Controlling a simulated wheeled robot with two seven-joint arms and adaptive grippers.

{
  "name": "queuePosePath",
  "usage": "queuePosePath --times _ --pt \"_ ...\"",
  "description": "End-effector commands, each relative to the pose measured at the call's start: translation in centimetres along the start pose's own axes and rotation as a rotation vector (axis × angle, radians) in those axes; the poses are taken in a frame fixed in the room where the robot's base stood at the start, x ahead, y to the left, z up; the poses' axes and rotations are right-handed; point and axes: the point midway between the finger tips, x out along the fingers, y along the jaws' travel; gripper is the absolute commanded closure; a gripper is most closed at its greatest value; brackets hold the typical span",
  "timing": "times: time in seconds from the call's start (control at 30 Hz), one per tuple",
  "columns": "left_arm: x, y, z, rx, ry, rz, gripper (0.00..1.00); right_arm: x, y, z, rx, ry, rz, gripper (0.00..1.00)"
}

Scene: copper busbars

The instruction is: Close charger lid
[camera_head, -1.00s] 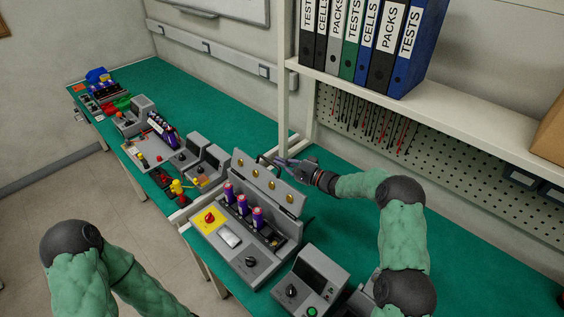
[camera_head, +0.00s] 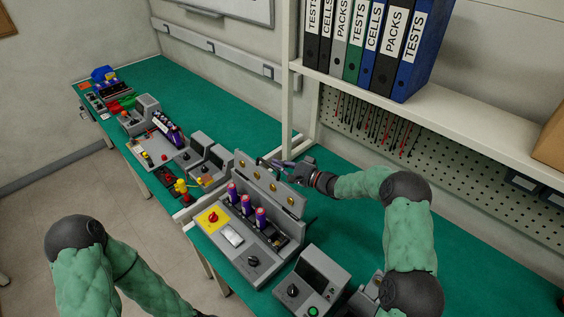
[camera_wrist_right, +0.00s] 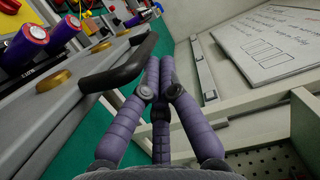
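The grey charger (camera_head: 231,254) stands on the green bench with purple cells (camera_head: 247,207) in its bays. Its lid (camera_head: 284,202) is open and stands roughly upright, its gold contacts facing the cells. The lid's black handle (camera_wrist_right: 121,68) shows in the right wrist view, beside the fingers. My right gripper (camera_head: 277,164) is behind the lid near its top edge. In the right wrist view, its purple fingers (camera_wrist_right: 159,64) are together, with nothing visible between them. Whether they touch the handle is unclear. My left arm shows at lower left; its gripper is out of frame.
Another grey device (camera_head: 308,283) stands in front and to the right of the charger. More grey devices (camera_head: 206,163) line the bench at left. A shelf with binders (camera_head: 385,50) and a pegboard (camera_head: 430,148) is behind my right arm. Some bench behind the lid is clear.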

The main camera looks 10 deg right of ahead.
Motion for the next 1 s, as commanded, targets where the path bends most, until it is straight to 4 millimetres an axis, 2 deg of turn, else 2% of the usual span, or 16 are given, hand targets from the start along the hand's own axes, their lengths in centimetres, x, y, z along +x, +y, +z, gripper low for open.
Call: queuePosePath --times 0.2,0.47,0.77,1.0 --pt "-1.1 0.4 0.0 0.000 0.000 0.000 1.00 0.7 -1.2 2.9 -0.184 -0.005 0.046 1.00" --pt "-1.1 0.4 0.0 0.000 0.000 0.000 1.00 1.6 -1.3 6.4 -0.423 -0.004 0.105 1.00" --pt "0.8 -0.3 0.0 0.000 0.000 0.000 1.00 2.6 -0.1 10.5 -0.699 -0.004 0.174 1.00" --pt "3.7 -1.3 -0.1 0.000 0.000 0.000 1.00 3.3 1.6 13.5 -0.921 -0.004 0.227 1.00"
